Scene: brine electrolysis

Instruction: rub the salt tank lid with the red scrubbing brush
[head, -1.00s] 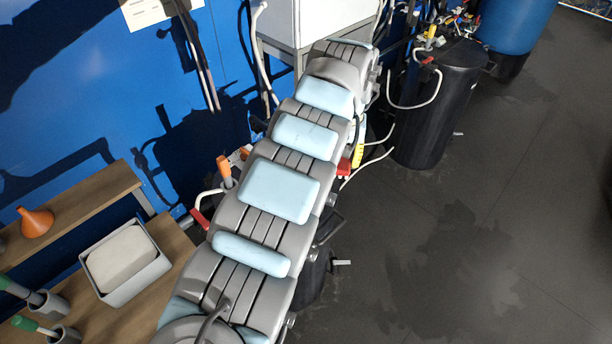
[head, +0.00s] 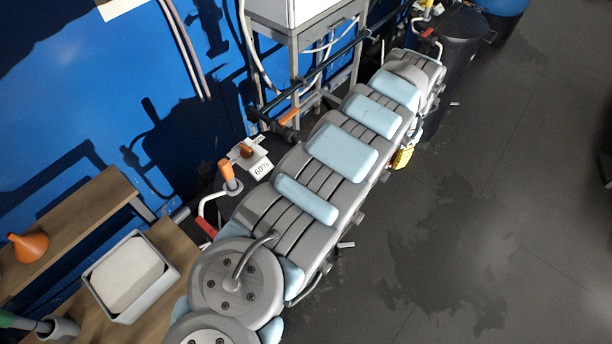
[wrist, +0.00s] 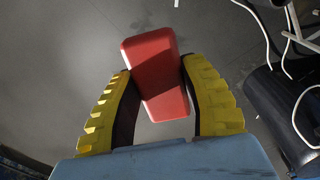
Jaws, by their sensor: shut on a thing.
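The red scrubbing brush (wrist: 158,85) shows in the wrist view as a red block, tilted between the yellow fingers of my gripper (wrist: 157,72). The fingers are shut on it, and its far end sticks out beyond them over grey floor. Its bristles are not visible. In the head view my arm hides most of the gripper; a small yellow part (head: 403,157) shows beside the arm. A black tank (head: 455,50) stands at the top right, partly behind my arm. A dark rounded tank (wrist: 275,105) is at the wrist view's right edge.
Orange-handled items (head: 229,176) and a "60%" label (head: 262,168) sit beside my arm. White hoses (wrist: 290,35) run near the dark tank. The floor at right is clear.

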